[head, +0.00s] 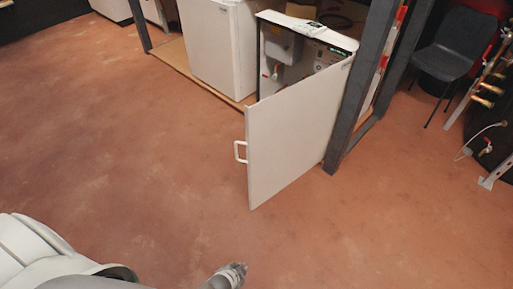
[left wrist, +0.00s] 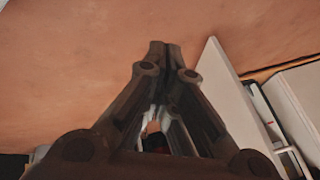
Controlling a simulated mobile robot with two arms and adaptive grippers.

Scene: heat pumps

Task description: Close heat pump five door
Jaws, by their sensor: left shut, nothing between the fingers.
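The heat pump five door (head: 296,135) is a flat white panel, swung wide open from its hinge side by the dark post, with a white handle (head: 240,151) on its free left edge. Behind it the open heat pump cabinet (head: 307,38) shows pipes and grey parts inside. My left gripper (head: 236,271) is low at the bottom of the head view, apart from the door and over the floor. In the left wrist view my left gripper (left wrist: 165,50) is shut and empty, and the door (left wrist: 235,95) stands to its right. My right gripper is in neither view.
A closed white unit (head: 217,45) stands left of the open cabinet. A dark metal post (head: 359,90) rises beside the door's hinge side. A black chair (head: 445,58) and pipes stand at the right. The reddish floor (head: 130,140) in front is clear.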

